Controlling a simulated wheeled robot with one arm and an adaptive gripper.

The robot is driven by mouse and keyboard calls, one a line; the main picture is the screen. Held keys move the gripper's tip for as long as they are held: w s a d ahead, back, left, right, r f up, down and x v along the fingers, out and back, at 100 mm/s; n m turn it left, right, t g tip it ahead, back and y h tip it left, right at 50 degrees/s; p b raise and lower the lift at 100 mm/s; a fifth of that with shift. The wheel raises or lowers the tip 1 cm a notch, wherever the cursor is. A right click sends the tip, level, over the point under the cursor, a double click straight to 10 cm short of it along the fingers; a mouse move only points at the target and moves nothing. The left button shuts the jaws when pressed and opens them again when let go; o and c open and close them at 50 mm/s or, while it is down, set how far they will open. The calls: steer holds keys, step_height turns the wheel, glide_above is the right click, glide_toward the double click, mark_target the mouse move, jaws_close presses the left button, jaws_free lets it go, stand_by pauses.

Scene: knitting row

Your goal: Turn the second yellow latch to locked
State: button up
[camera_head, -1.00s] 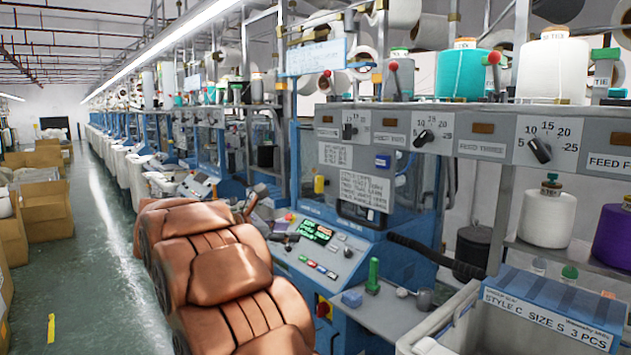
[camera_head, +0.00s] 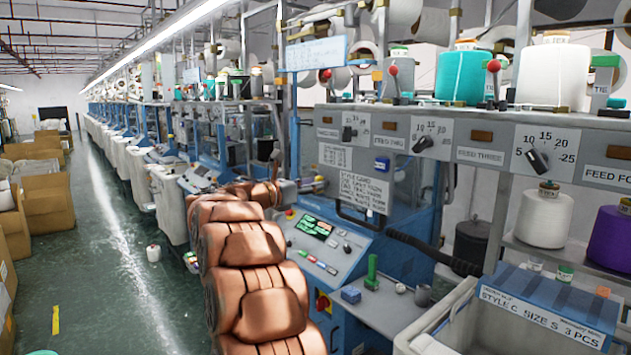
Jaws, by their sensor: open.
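My copper-coloured arm reaches from the bottom of the head view toward the machine row. My gripper (camera_head: 284,180) is small and grey at its far end, beside the blue machine frame and above the control panel (camera_head: 318,229). The arm partly hides it, and its fingers are hard to make out; it appears open, with nothing seen in it. I cannot make out a yellow latch for certain in this view, nor which one is second or how it is turned. The area just behind the gripper is partly hidden.
A grey bin (camera_head: 455,318) with a blue-and-white style box (camera_head: 545,312) stands at the front right. Feed dials (camera_head: 537,160) and yarn cones line the shelf. The aisle floor (camera_head: 105,270) at left is largely open.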

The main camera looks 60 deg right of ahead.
steer(key=shift+s+d, duration=0.15)
steer(key=shift+d, duration=0.35)
jaws_close()
